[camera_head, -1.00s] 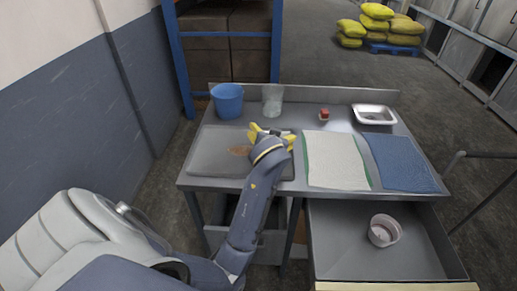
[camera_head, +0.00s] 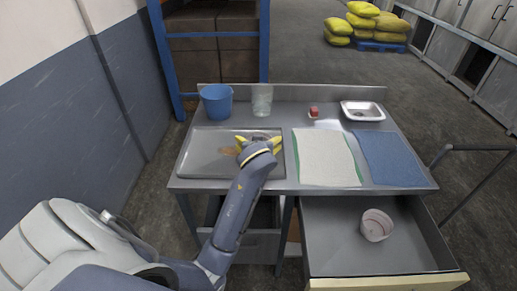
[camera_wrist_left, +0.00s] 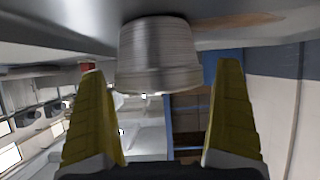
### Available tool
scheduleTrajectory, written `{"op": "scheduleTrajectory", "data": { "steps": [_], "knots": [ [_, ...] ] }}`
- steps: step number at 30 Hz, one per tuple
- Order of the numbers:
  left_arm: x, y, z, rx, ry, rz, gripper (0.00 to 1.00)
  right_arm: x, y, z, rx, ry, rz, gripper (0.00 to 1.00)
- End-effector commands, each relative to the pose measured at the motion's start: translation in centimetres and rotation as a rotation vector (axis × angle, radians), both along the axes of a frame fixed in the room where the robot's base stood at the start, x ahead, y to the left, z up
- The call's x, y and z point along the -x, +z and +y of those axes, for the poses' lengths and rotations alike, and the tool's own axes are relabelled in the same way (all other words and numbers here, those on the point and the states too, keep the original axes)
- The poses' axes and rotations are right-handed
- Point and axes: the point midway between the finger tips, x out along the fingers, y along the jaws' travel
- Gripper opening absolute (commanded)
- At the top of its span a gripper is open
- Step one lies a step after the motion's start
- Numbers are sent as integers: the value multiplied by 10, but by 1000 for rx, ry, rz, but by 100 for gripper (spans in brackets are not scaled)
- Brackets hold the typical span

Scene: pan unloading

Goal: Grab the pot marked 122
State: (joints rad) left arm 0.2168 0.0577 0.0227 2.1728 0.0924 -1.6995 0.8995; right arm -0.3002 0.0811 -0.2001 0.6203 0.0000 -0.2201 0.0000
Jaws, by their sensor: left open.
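My left gripper (camera_head: 259,139) is open over the grey basin area, its yellow fingers pointing to the back of the table. In the left wrist view, which looks upside down, a ribbed grey metal pot (camera_wrist_left: 155,50) shows between the two fingers, apart from both. A pinkish-white pot (camera_head: 376,225) stands in the open drawer. No number is legible on either. My right gripper is not in view.
A blue bucket (camera_head: 216,101) stands left of the grey container. A small red object (camera_head: 314,112) and a white-rimmed metal tray (camera_head: 362,111) lie to the right. White (camera_head: 325,157) and blue (camera_head: 392,158) cloths cover the right front. The drawer (camera_head: 330,248) is pulled out.

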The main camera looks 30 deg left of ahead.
Motion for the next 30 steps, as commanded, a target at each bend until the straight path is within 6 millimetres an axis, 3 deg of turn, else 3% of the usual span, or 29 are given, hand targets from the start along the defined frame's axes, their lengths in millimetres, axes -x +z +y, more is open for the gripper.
{"op": "scheduleTrajectory", "data": {
  "steps": [13,25,30],
  "knots": [
    [-10,-6,6,1,0,-2,100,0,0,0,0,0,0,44],
    [-9,-6,6,0,0,0,54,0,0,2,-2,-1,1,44],
    [-9,-6,6,0,0,0,51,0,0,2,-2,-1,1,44]
  ]
}}
